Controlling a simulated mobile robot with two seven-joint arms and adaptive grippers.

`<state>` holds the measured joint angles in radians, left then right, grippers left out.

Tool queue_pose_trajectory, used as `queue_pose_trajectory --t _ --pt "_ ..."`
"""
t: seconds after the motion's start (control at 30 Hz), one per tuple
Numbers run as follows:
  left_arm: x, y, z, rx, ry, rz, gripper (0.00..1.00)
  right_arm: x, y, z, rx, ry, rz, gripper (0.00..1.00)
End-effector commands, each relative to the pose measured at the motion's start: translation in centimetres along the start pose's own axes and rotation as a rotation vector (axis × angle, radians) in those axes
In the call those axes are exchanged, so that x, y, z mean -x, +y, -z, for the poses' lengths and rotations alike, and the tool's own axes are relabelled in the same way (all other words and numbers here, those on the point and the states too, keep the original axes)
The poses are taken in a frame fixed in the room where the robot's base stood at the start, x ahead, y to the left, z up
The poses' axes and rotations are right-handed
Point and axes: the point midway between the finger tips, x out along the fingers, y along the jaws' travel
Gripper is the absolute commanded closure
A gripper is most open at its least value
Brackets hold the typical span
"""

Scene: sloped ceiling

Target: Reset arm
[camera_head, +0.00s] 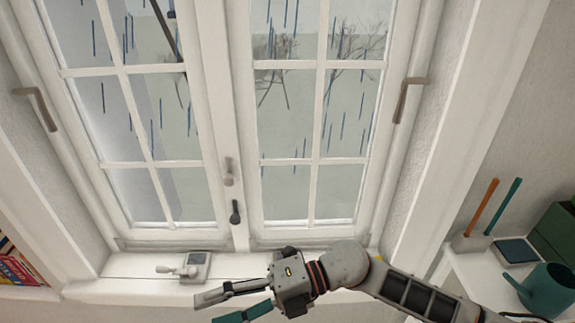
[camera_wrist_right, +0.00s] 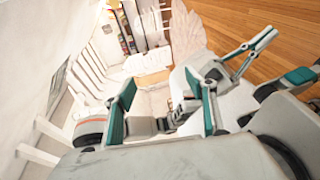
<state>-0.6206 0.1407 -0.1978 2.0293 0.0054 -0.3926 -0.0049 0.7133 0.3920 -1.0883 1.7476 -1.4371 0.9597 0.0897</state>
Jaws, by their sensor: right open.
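My right arm comes in from the right in the head view, low across the window sill. My right gripper (camera_head: 232,305) is at the bottom middle, its two fingers apart and nothing seen between them. In the right wrist view my right gripper (camera_wrist_right: 165,105) shows two teal-padded fingers, one at each side. Another teal-padded gripper part (camera_wrist_right: 262,40) shows at the upper right there, seemingly my left gripper; its jaw state is unclear. A small grey device with a pale handle (camera_head: 188,267) lies on the sill (camera_head: 125,287), left of my right gripper and apart from it.
A closed two-pane window (camera_head: 240,120) with dark and grey handles stands behind the sill. On the right shelf (camera_head: 480,268) are a teal watering can (camera_head: 548,290), a holder (camera_head: 470,242) with orange and teal tools, and a dark pad (camera_head: 517,251). Books (camera_head: 20,265) stand at the far left.

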Motion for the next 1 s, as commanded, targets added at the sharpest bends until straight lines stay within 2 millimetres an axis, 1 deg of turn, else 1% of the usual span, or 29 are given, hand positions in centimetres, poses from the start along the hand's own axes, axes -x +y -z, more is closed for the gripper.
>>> queue_pose_trajectory --t 0.03,0.1,0.17,0.2,0.27,0.33,0.37,0.43,0.47,0.5,0.57,0.6,0.67,0.7,0.77,0.8,0.87,0.9,0.97,1.0 --pt "0.2 0.1 0.2 0.002 -0.001 -0.002 1.00 -0.3 1.9 -0.1 -0.049 -0.049 -0.102 0.44" --pt "0.4 0.3 0.0 0.005 -0.007 -0.006 1.00 0.1 3.9 -1.0 -0.119 -0.130 -0.231 0.44" --pt "0.6 0.5 -0.2 0.007 -0.011 -0.009 1.00 0.9 5.2 -1.9 -0.185 -0.205 -0.333 0.44" --pt "0.7 0.6 -0.2 0.009 -0.013 -0.011 1.00 1.7 5.7 -2.6 -0.233 -0.260 -0.397 0.44" --pt "0.9 0.6 -0.1 0.012 -0.014 -0.012 1.00 3.1 6.1 -3.8 -0.309 -0.343 -0.488 0.44" --pt "1.1 0.6 0.2 0.014 -0.012 -0.013 1.00 5.3 5.8 -5.0 -0.404 -0.448 -0.583 0.44" --pt "1.1 0.6 0.3 0.015 -0.011 -0.013 1.00 6.2 5.4 -5.5 -0.446 -0.494 -0.620 0.44" --pt "1.2 0.5 0.6 0.017 -0.008 -0.013 1.00 8.7 3.9 -6.5 -0.551 -0.605 -0.697 0.44" --pt "1.2 0.5 0.7 0.018 -0.007 -0.013 1.00 9.8 3.1 -6.8 -0.598 -0.653 -0.727 0.44" --pt "1.3 0.5 0.8 0.019 -0.006 -0.013 1.00 11.3 1.7 -7.0 -0.662 -0.719 -0.763 0.44" --pt "1.3 0.5 0.9 0.021 -0.007 -0.013 1.00 13.6 -0.8 -7.1 -0.763 -0.817 -0.810 0.44" --pt "1.4 0.5 0.9 0.022 -0.008 -0.014 1.00 15.0 -2.8 -6.9 -0.832 -0.884 -0.835 0.44" --pt "1.4 0.5 1.0 0.024 -0.009 -0.015 1.00 17.1 -5.9 -6.1 -0.938 -0.983 -0.867 0.44" --pt "1.5 0.5 1.0 0.025 -0.010 -0.015 1.00 18.5 -8.2 -5.3 -1.011 -1.050 -0.882 0.44" --pt "1.5 0.5 1.2 0.027 -0.008 -0.015 1.00 20.3 -11.6 -3.7 -1.118 -1.143 -0.897 0.44" --pt "1.6 0.5 1.4 0.028 -0.006 -0.016 1.00 21.3 -13.8 -2.4 -1.187 -1.202 -0.902 0.44" --pt "1.7 0.5 1.6 0.030 -0.003 -0.016 1.00 22.7 -17.1 -0.1 -1.287 -1.285 -0.903 0.44" --pt "1.7 0.5 1.8 0.032 -0.001 -0.017 1.00 23.4 -19.1 1.5 -1.351 -1.335 -0.900 0.44" --pt "1.8 0.5 2.0 0.034 0.001 -0.017 1.00 24.3 -21.6 4.0 -1.437 -1.401 -0.894 0.44" --pt "1.8 0.5 2.0 0.035 0.001 -0.018 1.00 24.7 -23.1 5.5 -1.489 -1.439 -0.887 0.44"
